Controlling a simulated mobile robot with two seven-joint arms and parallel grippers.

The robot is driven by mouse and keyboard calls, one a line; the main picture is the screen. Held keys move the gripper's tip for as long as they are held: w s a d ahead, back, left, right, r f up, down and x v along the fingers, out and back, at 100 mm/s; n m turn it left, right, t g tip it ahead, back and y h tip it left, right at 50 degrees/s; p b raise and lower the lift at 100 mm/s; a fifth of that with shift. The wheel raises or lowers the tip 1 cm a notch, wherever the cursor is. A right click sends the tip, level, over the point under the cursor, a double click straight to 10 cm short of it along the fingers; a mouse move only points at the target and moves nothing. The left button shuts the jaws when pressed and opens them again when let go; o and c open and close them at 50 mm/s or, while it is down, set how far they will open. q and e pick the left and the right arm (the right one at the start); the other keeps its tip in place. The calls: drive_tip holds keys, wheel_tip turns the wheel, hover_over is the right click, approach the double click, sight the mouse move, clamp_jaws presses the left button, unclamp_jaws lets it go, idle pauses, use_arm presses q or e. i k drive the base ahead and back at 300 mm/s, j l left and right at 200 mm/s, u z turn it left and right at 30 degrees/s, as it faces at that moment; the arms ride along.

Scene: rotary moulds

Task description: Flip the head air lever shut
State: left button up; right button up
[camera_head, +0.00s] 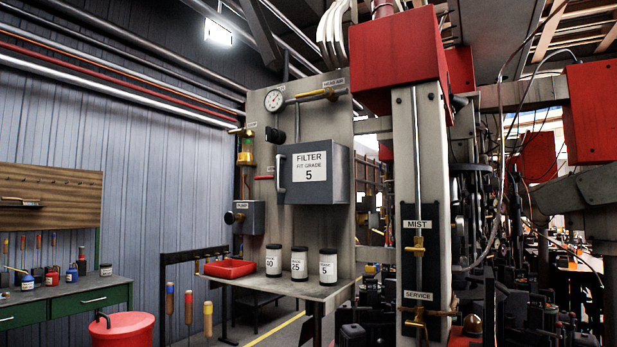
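The head air lever (318,94) is a yellow-orange handle high on the grey panel, under a small label (333,83) that seems to read HEAD AIR. It lies roughly in line with the pipe that runs right from the round gauge (274,100). Its exact angle is hard to tell at this size. Neither of my grippers is in view.
A grey FILTER box (318,173) marked 5 sits below the lever, with a red handle (264,178) at its left. Several labelled jars (300,262) and a red tray (229,268) stand on the shelf. A red-topped column (398,62) rises right of the panel.

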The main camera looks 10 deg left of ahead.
sight(326, 91)
drive_tip(key=j, duration=0.45)
drive_tip(key=k+j+z, duration=0.1)
drive_tip(key=j, duration=0.35)
drive_tip(key=k+j, duration=0.1)
drive_tip(key=j, duration=0.35)
drive_tip(key=i+j+z, duration=0.05)
